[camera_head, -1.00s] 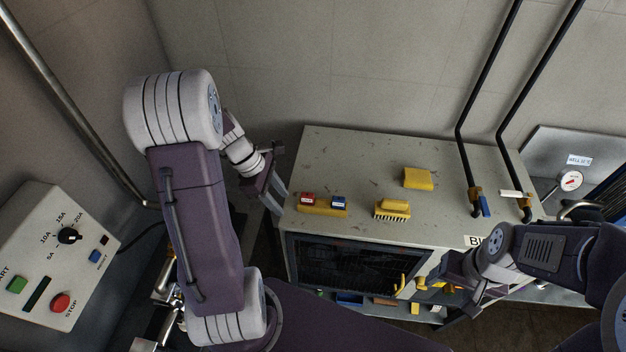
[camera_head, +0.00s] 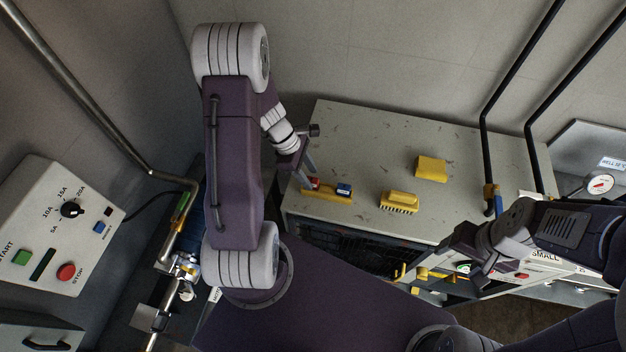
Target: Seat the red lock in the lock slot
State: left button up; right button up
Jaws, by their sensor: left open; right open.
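The red lock (camera_head: 315,183) sits at the left end of a yellow holder (camera_head: 327,195) on the near left part of the cabinet top. A blue lock (camera_head: 344,189) sits at the holder's right end. My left gripper (camera_head: 306,180) is open, with its fingers reaching down right beside the red lock and hiding part of it. I cannot tell whether they touch it. My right gripper (camera_head: 470,279) is open and empty in front of the cabinet, low at the right. I cannot make out the lock slot for certain.
A yellow brush (camera_head: 399,202) and a yellow sponge-like block (camera_head: 431,168) lie on the cabinet top (camera_head: 390,135). Black pipes (camera_head: 487,140) rise at its right. A control box (camera_head: 60,225) with buttons and a knob stands at the left. The back of the top is clear.

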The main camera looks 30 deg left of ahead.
pick_arm(q)
jog(key=shift+d+f, duration=0.3)
jog(key=shift+f, duration=0.3)
jog(key=shift+s+f, duration=0.15)
jog(key=shift+s, duration=0.3)
jog(key=shift+w, duration=0.25)
grip_shut()
jog(key=shift+s, duration=0.1)
